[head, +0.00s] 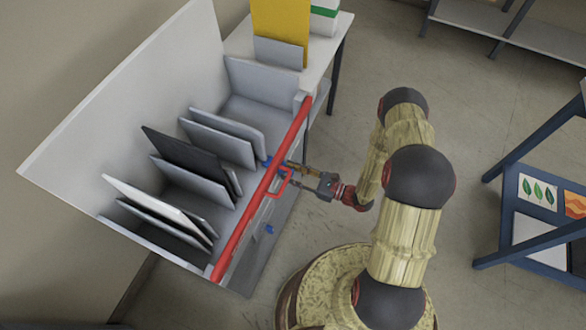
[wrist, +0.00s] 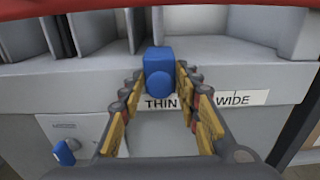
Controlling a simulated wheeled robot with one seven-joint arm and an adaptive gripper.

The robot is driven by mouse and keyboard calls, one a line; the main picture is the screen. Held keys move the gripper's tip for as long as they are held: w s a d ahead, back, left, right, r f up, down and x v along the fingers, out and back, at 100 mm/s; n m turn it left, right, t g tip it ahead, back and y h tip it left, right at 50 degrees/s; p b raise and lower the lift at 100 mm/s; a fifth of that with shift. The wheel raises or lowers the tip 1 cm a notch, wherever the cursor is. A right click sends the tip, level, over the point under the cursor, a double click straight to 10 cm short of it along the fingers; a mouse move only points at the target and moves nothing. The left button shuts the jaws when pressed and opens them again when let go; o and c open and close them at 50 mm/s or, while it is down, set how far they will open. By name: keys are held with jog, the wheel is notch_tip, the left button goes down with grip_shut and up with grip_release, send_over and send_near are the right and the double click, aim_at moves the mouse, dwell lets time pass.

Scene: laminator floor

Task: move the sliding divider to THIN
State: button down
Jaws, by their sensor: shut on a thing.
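The sliding divider's blue knob (wrist: 158,66) stands at the front edge of the grey bin, between the two fingers of my gripper (wrist: 158,78). In the head view, my gripper (head: 283,170) reaches in from the right and is shut on this knob (head: 268,162). A white label strip below the knob reads THIN (wrist: 161,103) and WIDE (wrist: 233,99). The knob is above the THIN end of the strip, around its left edge. A grey upright panel (head: 220,140) stands in the bin behind the knob; I cannot tell for certain that it is the divider.
A red bar (head: 245,218) runs along the bin's front, close to my gripper. Several grey, black and white panels lean in the bin. A second blue knob (wrist: 66,152) sits lower on the front. A blue rack (head: 510,165) stands at the right, with open floor between.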

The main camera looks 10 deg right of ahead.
jog(key=shift+s+a, duration=0.2)
jog(key=c, duration=1.6)
grip_release()
jog(key=shift+s+d, duration=0.1)
jog(key=shift+d, duration=0.1)
jog(key=shift+v, duration=5.8)
